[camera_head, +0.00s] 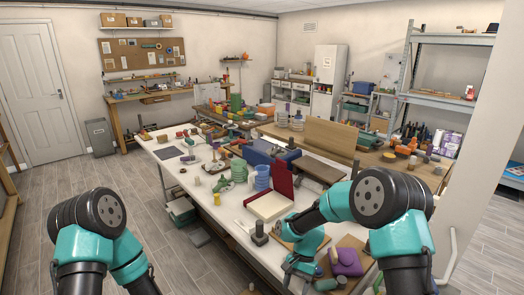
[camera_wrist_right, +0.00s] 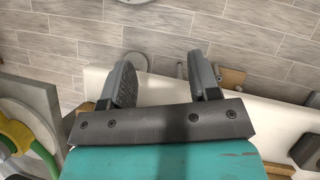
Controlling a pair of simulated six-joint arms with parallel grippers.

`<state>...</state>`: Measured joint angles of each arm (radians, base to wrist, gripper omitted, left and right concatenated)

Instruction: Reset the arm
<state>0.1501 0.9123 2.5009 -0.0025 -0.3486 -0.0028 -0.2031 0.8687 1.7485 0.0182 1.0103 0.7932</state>
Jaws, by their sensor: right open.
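My right gripper (camera_wrist_right: 162,78) shows in the right wrist view, with its two dark fingers spread apart and nothing between them. Its fingers point past the edge of the white table (camera_wrist_right: 165,88) toward the grey plank floor. In the head view my right arm (camera_head: 378,200) bends in from the lower right, and its wrist is low over the near right part of the table (camera_head: 215,205). The fingers cannot be made out there. My left arm (camera_head: 90,230) stands at the lower left, beside the table, and its gripper is out of sight.
Near my right wrist are a purple object (camera_head: 346,262) on a wooden board and a red-and-cream open box (camera_head: 271,206). Blue cups (camera_head: 262,177) and a green figure (camera_head: 239,170) stand farther back. Metal shelving (camera_head: 445,39) is at the right. The floor (camera_head: 80,172) at the left is mostly clear.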

